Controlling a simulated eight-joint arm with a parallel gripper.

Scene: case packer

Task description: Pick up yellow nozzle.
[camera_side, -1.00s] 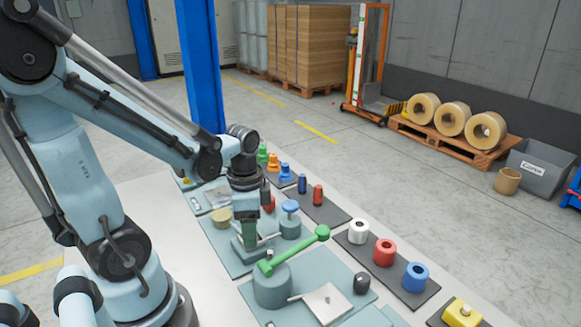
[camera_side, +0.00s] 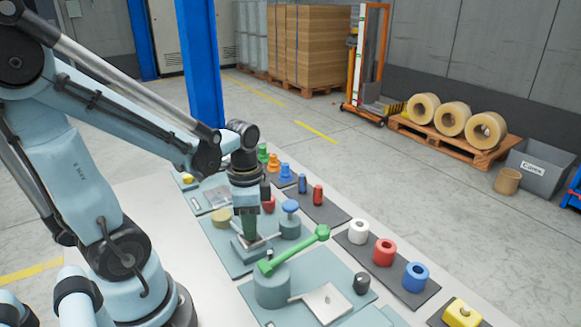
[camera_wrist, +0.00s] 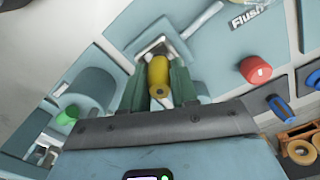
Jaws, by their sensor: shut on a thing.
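The yellow nozzle (camera_wrist: 159,74) is a small cylinder with a hole in its near end. In the wrist view it sits between the two green fingers of my gripper (camera_wrist: 158,68), which are closed on its sides. Behind it is a pale square fixture (camera_wrist: 165,45) with a lever. In the side view my gripper (camera_side: 249,228) points down over this fixture (camera_side: 252,248) on the teal plate. The nozzle cannot be made out there, and whether it is clear of the fixture is hard to tell.
A green-handled lever (camera_side: 295,250) on a round base stands close to the right of my gripper. A blue-topped knob (camera_side: 290,208) and a red part (camera_wrist: 255,68) are nearby. White, red and blue rings (camera_side: 416,277) stand on a dark mat to the right.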

